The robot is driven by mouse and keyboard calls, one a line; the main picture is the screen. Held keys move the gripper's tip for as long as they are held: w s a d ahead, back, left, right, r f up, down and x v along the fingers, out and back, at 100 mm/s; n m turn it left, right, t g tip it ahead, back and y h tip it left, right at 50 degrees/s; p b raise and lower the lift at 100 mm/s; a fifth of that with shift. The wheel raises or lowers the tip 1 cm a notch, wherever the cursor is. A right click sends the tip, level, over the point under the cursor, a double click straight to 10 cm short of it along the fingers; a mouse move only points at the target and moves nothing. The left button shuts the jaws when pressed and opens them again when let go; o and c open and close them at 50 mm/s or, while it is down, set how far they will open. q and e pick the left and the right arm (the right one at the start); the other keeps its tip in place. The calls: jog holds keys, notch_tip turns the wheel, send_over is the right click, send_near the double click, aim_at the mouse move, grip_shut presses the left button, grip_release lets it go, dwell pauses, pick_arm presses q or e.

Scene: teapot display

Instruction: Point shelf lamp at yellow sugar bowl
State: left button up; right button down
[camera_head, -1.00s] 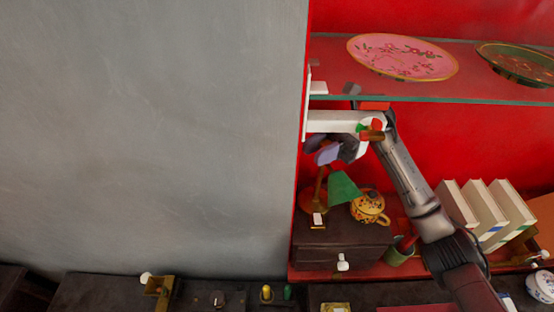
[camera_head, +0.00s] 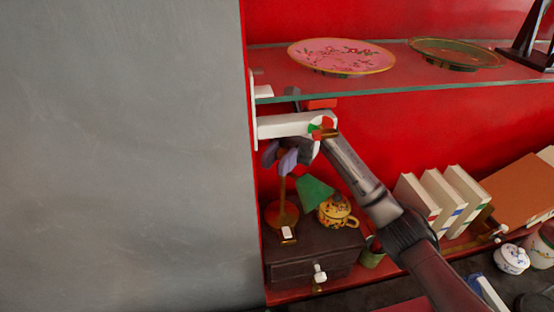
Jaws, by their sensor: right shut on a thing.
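The shelf lamp has a green shade (camera_head: 314,193) and a brown round base (camera_head: 282,214). It stands on a dark small chest (camera_head: 310,250) at the left end of the red shelf. The yellow sugar bowl (camera_head: 336,212), patterned and lidded, sits on the chest just right of and below the shade. The shade tilts down toward the bowl's side. My right gripper (camera_head: 286,158), with purplish fingers, is at the lamp's upper part and shut on it. My wrist hides the exact grip. My left gripper is not in view.
A glass shelf (camera_head: 400,83) with a pink plate (camera_head: 341,55) and a green plate (camera_head: 456,52) lies just above my wrist. Several white books (camera_head: 443,197) stand right of my forearm. A grey wall (camera_head: 120,150) fills the left. A green pot (camera_head: 371,254) stands beside the chest.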

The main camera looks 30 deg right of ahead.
jog(key=c, duration=0.9)
grip_release()
